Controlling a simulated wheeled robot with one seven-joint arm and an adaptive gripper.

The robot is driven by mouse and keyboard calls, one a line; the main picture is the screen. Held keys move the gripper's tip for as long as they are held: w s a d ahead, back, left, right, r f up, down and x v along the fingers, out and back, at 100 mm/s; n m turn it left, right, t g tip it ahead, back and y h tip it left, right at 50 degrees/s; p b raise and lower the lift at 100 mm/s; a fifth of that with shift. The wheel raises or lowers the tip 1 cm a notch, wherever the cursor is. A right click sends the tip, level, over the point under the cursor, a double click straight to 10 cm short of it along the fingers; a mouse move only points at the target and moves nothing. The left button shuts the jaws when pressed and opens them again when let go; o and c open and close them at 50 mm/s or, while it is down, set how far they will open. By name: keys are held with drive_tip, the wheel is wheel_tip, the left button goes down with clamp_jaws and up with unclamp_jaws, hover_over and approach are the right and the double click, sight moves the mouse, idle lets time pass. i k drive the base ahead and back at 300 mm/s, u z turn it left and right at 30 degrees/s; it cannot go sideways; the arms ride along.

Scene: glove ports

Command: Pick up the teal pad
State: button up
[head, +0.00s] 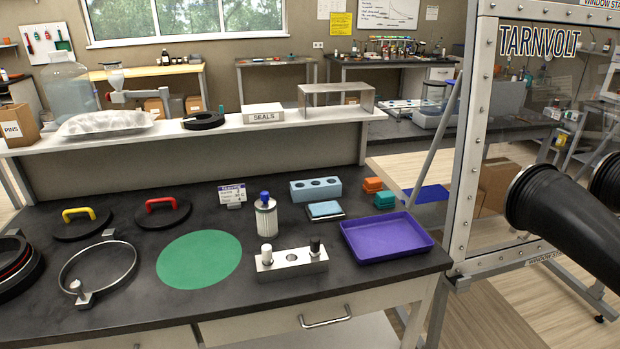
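A small teal block (385,200) that looks like stacked pads lies on the dark bench top, behind the purple tray's back edge. Whether it is one pad or several is too small to tell. An orange block (373,185) of similar shape lies just behind it, slightly left. A light blue pad (325,209) lies to the left on a small flat holder. My gripper is not in view.
The purple tray (386,238) is empty. A blue block with holes (316,189), a ribbed cylinder (265,216) and a metal block with two posts (292,261) stand nearby. A green disc (199,259) lies left. The glove-port frame (466,180) rises right of the bench.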

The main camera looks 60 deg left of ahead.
sight(384, 200)
drive_tip(key=u, duration=1.75)
